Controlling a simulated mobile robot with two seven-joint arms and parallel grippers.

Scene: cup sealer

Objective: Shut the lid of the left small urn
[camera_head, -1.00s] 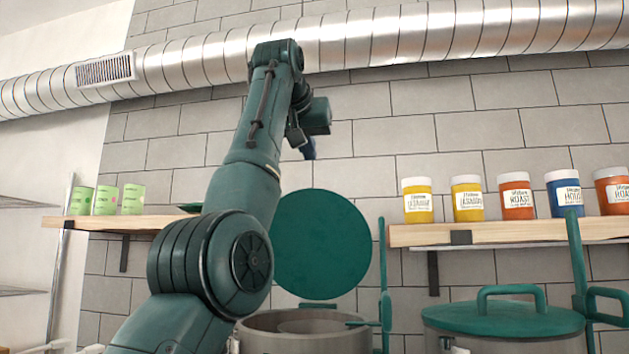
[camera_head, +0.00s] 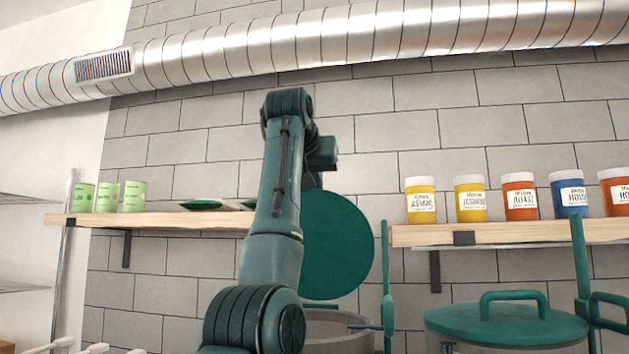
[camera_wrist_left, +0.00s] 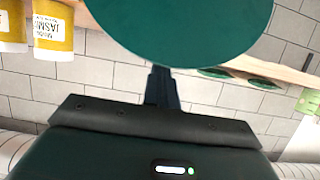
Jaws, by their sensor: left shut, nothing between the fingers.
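The left small urn (camera_head: 340,335) is a grey round pot at the bottom centre of the head view. Its green round lid (camera_head: 342,245) stands open, upright behind the pot, partly hidden by my left arm. In the left wrist view the lid (camera_wrist_left: 185,30) fills the top middle. My left gripper (camera_head: 314,181) is by the lid's top edge, mostly hidden behind my arm in the head view. In the left wrist view its dark fingers (camera_wrist_left: 161,75) are together, empty, and point at the lid's edge. I cannot tell whether they touch it. My right gripper is out of view.
A second urn with a shut green lid (camera_head: 506,322) stands at the right, beside tall green uprights. A wooden shelf (camera_head: 490,232) holds several colourful jars; the left shelf (camera_head: 160,220) holds green cans and flat green packets. A metal duct (camera_head: 400,38) runs above.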

